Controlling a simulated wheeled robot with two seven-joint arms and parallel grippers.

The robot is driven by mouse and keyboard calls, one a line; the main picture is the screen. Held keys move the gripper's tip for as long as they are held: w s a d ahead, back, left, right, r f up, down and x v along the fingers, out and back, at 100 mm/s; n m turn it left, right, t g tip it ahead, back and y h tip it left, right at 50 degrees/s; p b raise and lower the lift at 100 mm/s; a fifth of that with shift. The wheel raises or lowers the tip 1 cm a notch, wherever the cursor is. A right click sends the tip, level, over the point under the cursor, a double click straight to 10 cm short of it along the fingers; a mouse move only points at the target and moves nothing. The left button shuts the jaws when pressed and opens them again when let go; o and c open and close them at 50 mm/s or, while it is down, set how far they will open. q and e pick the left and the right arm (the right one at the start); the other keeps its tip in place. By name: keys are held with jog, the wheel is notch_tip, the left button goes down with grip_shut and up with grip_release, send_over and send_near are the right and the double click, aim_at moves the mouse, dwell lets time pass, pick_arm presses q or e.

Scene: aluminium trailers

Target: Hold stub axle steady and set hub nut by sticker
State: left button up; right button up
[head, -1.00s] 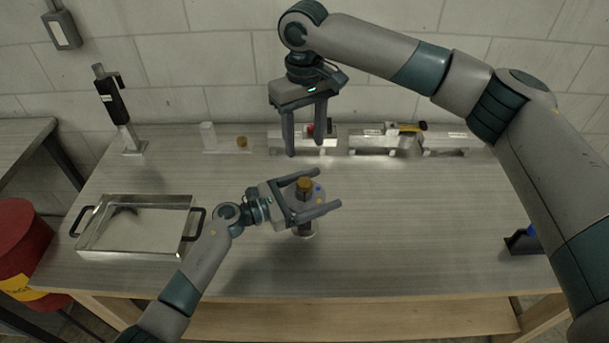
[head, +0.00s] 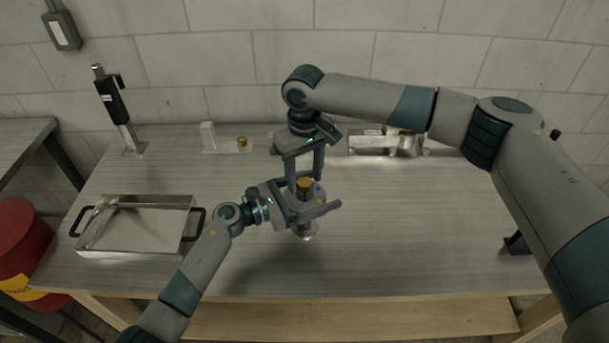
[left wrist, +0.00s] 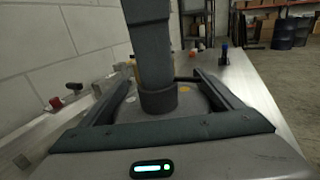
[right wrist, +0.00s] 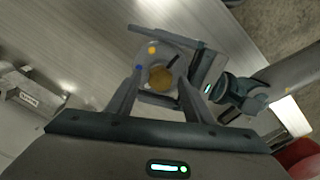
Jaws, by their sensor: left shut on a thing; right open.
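The stub axle (head: 308,231) stands upright on the bench, with a round grey flange near its top. My left gripper (head: 322,192) is shut on it, one finger on each side. The brass hub nut (head: 304,184) sits on top of the axle; it also shows in the right wrist view (right wrist: 160,78). A blue sticker (right wrist: 139,68) and a yellow sticker (right wrist: 152,49) lie on the flange, with a dark mark beside the nut. My right gripper (right wrist: 160,82) is open, pointing down, its fingers on either side of the nut; contact is unclear. A right finger hides much of the left wrist view.
A metal tray (head: 83,246) with black handles lies at the left. A clear block stand with a small brass piece (head: 242,142) and aluminium trailer parts (head: 372,143) stand along the back.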

jog(key=shift+f, duration=0.1)
jog(key=c, duration=1)
jog(key=shift+c, duration=0.2)
